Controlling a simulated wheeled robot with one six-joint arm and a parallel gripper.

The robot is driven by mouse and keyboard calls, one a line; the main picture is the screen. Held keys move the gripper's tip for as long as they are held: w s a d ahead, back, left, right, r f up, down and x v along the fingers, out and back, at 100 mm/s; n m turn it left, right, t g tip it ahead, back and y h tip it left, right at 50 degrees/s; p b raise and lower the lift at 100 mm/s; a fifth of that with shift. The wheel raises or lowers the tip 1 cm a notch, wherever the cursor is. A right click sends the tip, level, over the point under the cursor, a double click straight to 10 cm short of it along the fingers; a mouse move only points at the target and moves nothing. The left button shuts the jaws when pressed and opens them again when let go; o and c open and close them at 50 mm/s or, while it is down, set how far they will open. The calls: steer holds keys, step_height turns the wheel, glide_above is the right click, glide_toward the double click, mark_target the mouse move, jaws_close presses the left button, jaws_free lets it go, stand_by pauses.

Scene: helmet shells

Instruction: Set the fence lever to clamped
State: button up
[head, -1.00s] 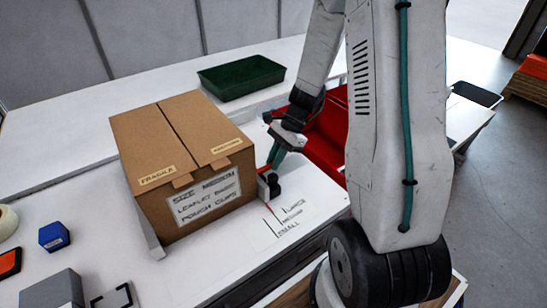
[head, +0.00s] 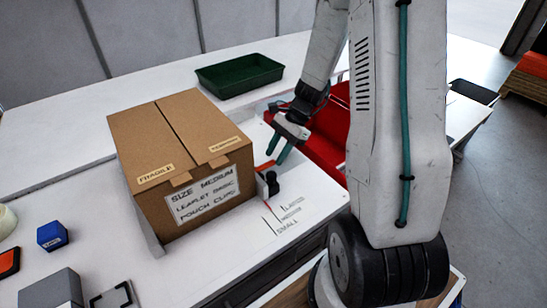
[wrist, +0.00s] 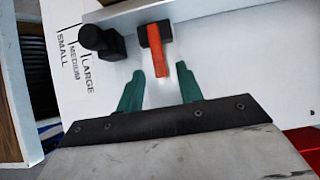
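The fence lever, an orange-red bar with a dark head, shows in the wrist view (wrist: 158,55) just beyond and between my fingertips. In the head view the lever (head: 264,166) is a small red strip at the right side of the cardboard box. A black knob (head: 272,184) stands beside it and also shows in the wrist view (wrist: 101,41). My gripper (head: 279,153) has two teal fingers, spread apart and empty, at the lever's right; the wrist view shows them too (wrist: 160,88). Whether a finger touches the lever is unclear.
The cardboard box (head: 190,160) marked SIZE MEDIUM stands on the white table. Printed SMALL, MEDIUM and LARGE marks (head: 288,217) lie at its right. A green tray (head: 240,75) is behind, a red bin (head: 325,140) right of my gripper, a blue block (head: 53,236) at left.

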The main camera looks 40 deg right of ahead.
steer(key=v, duration=0.5)
steer(key=shift+d+r, duration=0.2)
steer(key=shift+r, duration=0.05)
steer(key=s+a+r+n+h, duration=0.3)
steer(key=s+a+r+n, duration=0.4)
steer(key=s+r+n, duration=0.2)
steer(key=s+a+r+n+t+h, duration=0.1)
steer(key=s+a+r+n+h, duration=0.3)
steer(key=s+a+r+n, duration=0.3)
steer(key=s+r+n, duration=0.2)
steer(key=s, duration=0.3)
steer(key=shift+s+a+r, duration=0.25)
steer(key=shift+s+a, duration=0.05)
steer(key=shift+s, duration=0.05)
steer(key=shift+s+a, duration=0.1)
